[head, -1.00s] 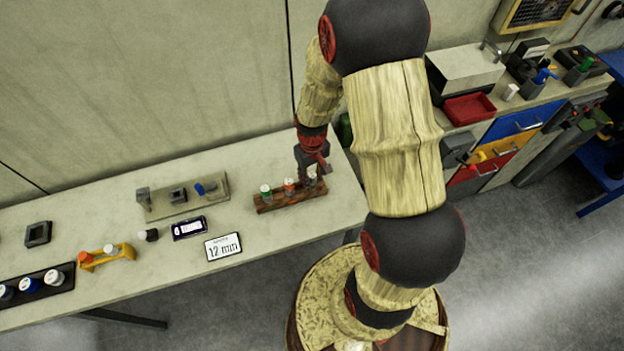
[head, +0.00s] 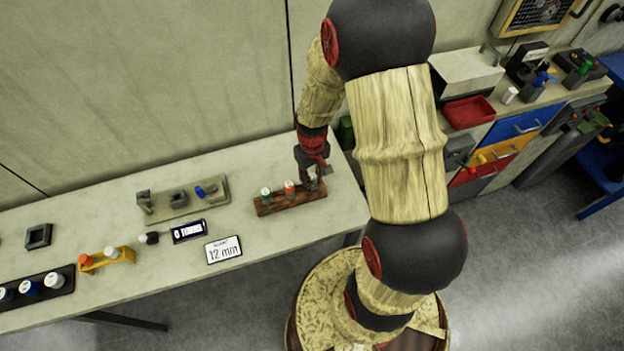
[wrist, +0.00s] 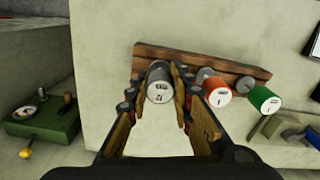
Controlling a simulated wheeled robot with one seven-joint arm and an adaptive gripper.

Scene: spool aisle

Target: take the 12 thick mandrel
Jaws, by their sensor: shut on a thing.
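A wooden rack (head: 264,207) on the workbench holds a row of mandrels. At its right end in the head view, my gripper (head: 313,180) is down at a grey mandrel. In the wrist view my gripper (wrist: 165,95) is shut on this grey mandrel (wrist: 159,84), with one finger on each side; its top mark looks like 12 but is small. An orange-topped mandrel (wrist: 216,92) and a green-topped mandrel (wrist: 263,99) stand beside it in the rack. In the head view the fingers mostly hide the grey one. I cannot tell whether it still sits in its hole.
A card reading 12 mm (head: 223,249) and a dark display (head: 188,231) stand left of the rack. A grey fixture (head: 183,200) is behind them. A yellow stand (head: 107,261) and a black rack (head: 35,292) are at far left. The bench is clear around the wooden rack.

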